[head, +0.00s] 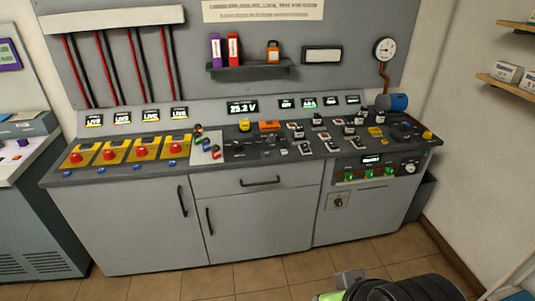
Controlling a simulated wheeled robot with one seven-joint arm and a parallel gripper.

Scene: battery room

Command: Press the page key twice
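No key that I can read as the page key stands out; labels are too small at this distance. The long grey console (255,184) runs along the back wall. My gripper is not in view.
Red knobs on yellow plates (110,154) fill the console's left top. Small switches and blocks (300,132) crowd the middle and right. A blue cylinder (398,102) stands at the back right. Tiled floor (245,276) in front is open; a dark ribbed shape (405,289) rises at the bottom edge.

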